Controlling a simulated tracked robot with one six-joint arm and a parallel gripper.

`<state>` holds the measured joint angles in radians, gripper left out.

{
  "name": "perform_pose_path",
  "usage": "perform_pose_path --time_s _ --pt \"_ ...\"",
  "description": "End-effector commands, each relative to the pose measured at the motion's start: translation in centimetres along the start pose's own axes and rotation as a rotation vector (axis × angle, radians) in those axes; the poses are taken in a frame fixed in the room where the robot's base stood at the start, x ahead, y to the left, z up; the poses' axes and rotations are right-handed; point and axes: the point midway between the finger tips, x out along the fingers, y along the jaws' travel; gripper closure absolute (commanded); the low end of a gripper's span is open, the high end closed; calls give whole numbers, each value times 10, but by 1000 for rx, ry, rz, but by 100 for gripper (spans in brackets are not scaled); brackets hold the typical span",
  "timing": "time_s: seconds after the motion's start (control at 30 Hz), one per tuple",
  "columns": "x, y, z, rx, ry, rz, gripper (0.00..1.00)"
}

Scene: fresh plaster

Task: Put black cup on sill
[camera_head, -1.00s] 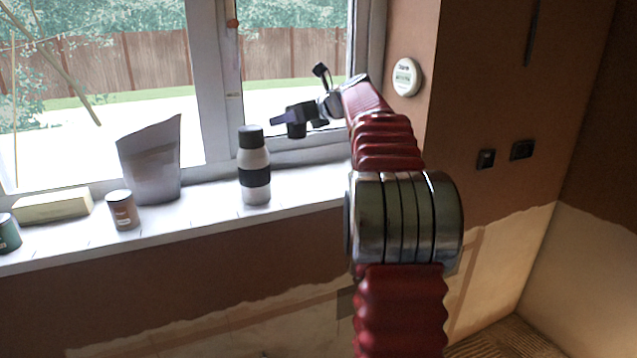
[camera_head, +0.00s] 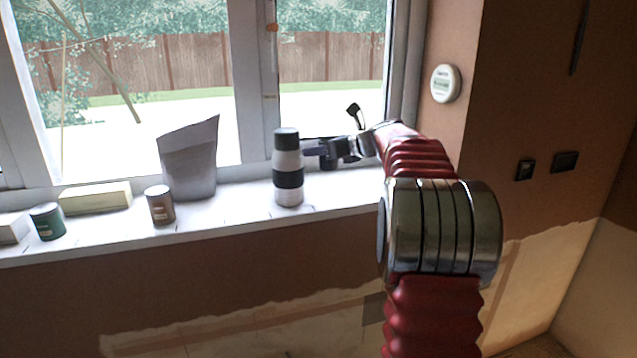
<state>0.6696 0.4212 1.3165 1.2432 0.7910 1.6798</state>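My gripper (camera_head: 318,151) is at the end of my red arm, low over the right part of the white sill (camera_head: 235,212), just right of a white bottle with a black lid and band. A small dark, cup-like shape (camera_head: 328,164) shows under the fingers, close above or at the sill. It may be the black cup, but it blends with the dark gripper. I cannot tell whether the fingers are closed on it, or whether it touches the sill. No other black cup shows.
The bottle (camera_head: 288,165) stands very close to my fingertips. A grey pouch (camera_head: 190,160), brown tin (camera_head: 160,205), green tin (camera_head: 47,222) and pale block (camera_head: 95,197) stand farther left. The window is behind. Sill between pouch and bottle is clear.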

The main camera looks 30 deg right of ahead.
Motion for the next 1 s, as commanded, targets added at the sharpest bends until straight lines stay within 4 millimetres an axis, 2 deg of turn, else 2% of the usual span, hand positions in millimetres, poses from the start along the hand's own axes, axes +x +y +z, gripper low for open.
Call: perform_pose_path --time_s 0.1,0.3,0.73,1.0 --pt "8 0 -23 3 2 -1 79" --pt "18 0 -50 2 1 0 79" --pt "21 0 -57 0 1 0 79" --pt "32 0 -86 1 1 0 79"
